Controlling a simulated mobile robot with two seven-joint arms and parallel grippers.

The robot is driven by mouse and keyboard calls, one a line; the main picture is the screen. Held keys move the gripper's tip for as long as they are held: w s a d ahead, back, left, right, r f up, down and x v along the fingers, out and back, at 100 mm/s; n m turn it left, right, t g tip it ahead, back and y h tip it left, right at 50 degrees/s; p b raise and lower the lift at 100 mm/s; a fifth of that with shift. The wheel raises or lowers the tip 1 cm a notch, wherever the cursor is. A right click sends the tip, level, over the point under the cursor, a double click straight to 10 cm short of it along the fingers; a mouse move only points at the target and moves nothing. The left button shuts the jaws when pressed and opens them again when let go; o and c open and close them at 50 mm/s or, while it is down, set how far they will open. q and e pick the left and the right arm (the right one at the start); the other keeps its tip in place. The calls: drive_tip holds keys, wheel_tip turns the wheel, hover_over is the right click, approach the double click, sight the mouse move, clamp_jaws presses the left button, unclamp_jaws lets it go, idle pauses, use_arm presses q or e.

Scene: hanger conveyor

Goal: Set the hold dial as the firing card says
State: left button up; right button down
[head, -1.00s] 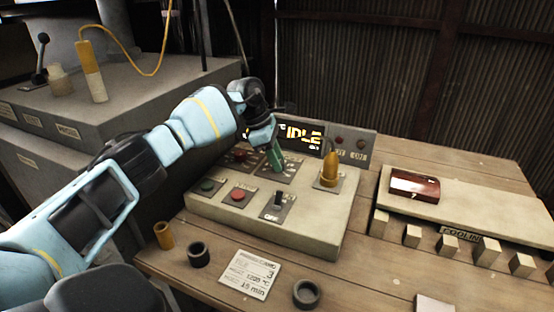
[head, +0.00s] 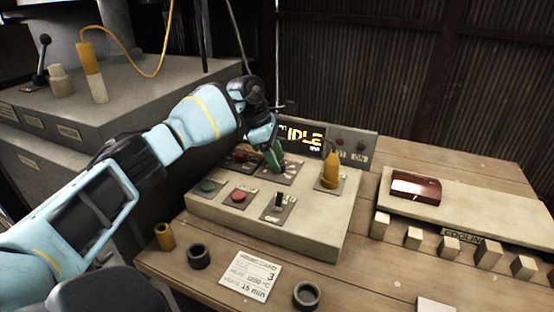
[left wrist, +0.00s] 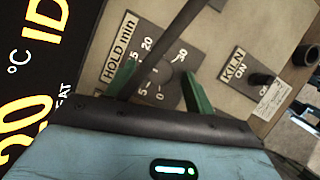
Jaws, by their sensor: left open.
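The firing card (head: 250,275) lies on the bench in front of the control box; it shows 3, 1200 °C and hold 15 min. The hold dial's plate (left wrist: 165,85), marked HOLD min with numbers up to 30, is in the left wrist view. My left gripper (left wrist: 158,88) is open, its green fingers apart over the dial. In the head view my left gripper (head: 274,160) is down at the dial and hides most of it. A dark bar crosses the wrist view; the dial's pointer setting cannot be read. My right gripper is not in view.
The display (head: 304,139) reads IDLE. The control box (head: 320,220) also carries a yellow-orange knob (head: 330,170), a red button (head: 238,196), a green button (head: 208,186) and the kiln switch (head: 278,200). A cooling rack (head: 480,205) stands at the right.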

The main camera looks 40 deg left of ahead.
use_arm(q)
drive_tip(key=v, duration=0.7)
idle(0.4)
